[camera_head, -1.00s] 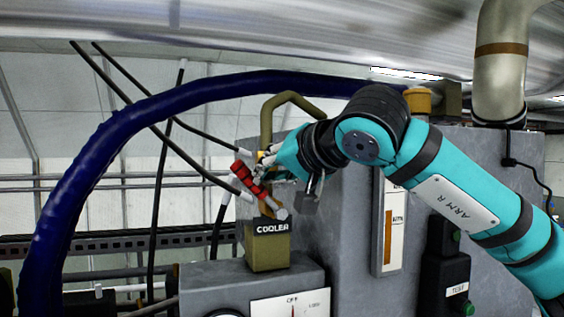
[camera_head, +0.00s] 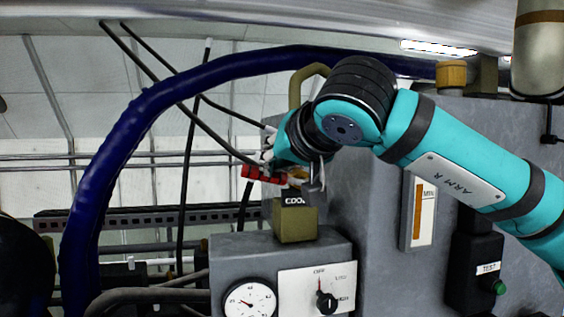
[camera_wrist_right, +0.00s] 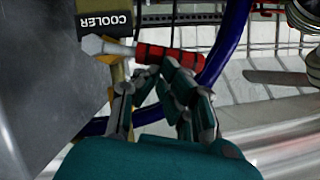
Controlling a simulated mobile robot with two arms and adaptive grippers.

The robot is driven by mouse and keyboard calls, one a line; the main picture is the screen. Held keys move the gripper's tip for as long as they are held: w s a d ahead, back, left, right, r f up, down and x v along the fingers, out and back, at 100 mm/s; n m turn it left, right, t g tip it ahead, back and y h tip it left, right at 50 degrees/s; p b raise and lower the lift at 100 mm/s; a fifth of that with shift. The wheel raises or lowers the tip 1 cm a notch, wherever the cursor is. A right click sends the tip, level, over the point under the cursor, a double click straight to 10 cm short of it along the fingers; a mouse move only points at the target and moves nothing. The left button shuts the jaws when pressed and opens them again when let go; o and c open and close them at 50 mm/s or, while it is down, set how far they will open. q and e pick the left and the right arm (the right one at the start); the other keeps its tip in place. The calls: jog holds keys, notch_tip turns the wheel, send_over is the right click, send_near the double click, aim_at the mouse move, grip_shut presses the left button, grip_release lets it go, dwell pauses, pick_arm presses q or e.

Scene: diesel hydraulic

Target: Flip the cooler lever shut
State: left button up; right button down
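The cooler lever has a red handle (camera_head: 262,175) and a pale metal stem. In the head view it lies nearly level, pointing left from above the olive valve block (camera_head: 295,225) with the COOLER label, partly covered by my gripper. The right wrist view shows the handle (camera_wrist_right: 170,57) pointing right from the stem, by the COOLER label (camera_wrist_right: 104,20). My right gripper (camera_head: 275,158) is at the lever. In the wrist view its fingertips (camera_wrist_right: 158,70) are drawn together at the handle's near edge, with the handle not between them; contact is unclear. My left gripper is not in view.
A thick blue hose (camera_head: 125,140) arches over the lever on the left. Below the block stands a grey box with a round gauge (camera_head: 249,300) and a selector knob (camera_head: 326,302). A level gauge (camera_head: 418,212) and a TEST switch box (camera_head: 478,265) are to the right.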

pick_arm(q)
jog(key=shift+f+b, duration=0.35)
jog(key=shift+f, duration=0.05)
pick_arm(e)
jog(key=shift+a+f, duration=0.25)
jog(key=shift+f, duration=0.15)
dwell(0.7)
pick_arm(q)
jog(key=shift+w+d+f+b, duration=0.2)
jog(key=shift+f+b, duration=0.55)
pick_arm(e)
jog(key=w+r+v, duration=0.1)
jog(key=r+v, duration=0.1)
jog(key=v, duration=1.1)
jog(key=shift+a+r, duration=0.35)
jog(key=shift+r, duration=0.05)
